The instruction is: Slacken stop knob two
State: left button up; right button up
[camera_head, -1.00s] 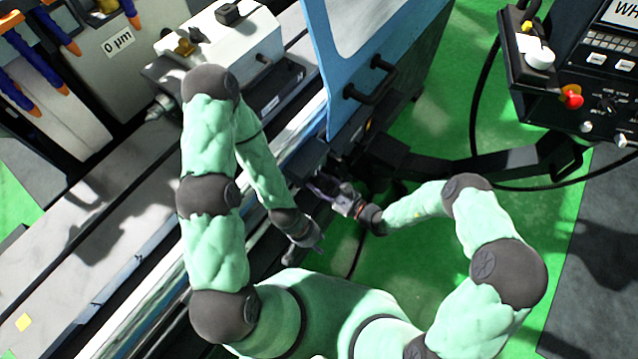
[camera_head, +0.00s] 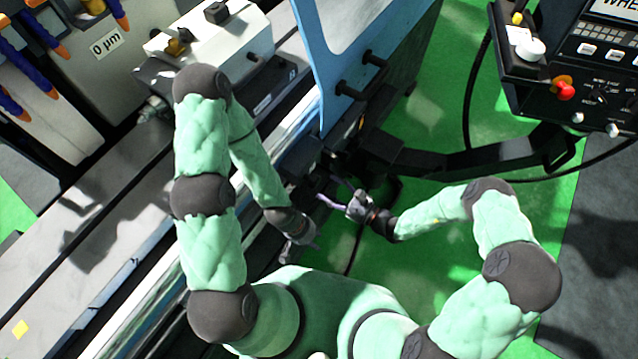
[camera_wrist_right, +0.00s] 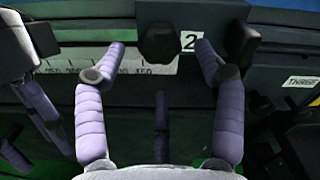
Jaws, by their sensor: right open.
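Stop knob two is a dark, faceted knob (camera_wrist_right: 160,43) at the upper middle of the right wrist view, beside a white label "2" (camera_wrist_right: 188,41). My right gripper (camera_wrist_right: 160,58) is open and empty, with one purple finger on each side of the knob and gaps between; contact is not visible. In the head view my right gripper (camera_head: 334,192) has its fingers spread toward the machine front, where the knob is too dark to make out. My left gripper (camera_head: 312,241) hangs lower, beside the machine's front edge; its jaw opening is unclear.
A graduated scale (camera_wrist_right: 150,66) runs behind the fingers, and a part label (camera_wrist_right: 301,82) is at right. A blue guard door (camera_head: 335,90) with dark handles stands above my right gripper. A black support arm (camera_head: 470,160) leads to the control panel (camera_head: 590,75). Green floor lies right.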

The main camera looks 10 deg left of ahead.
jog(key=v, duration=0.6)
dwell(0.6)
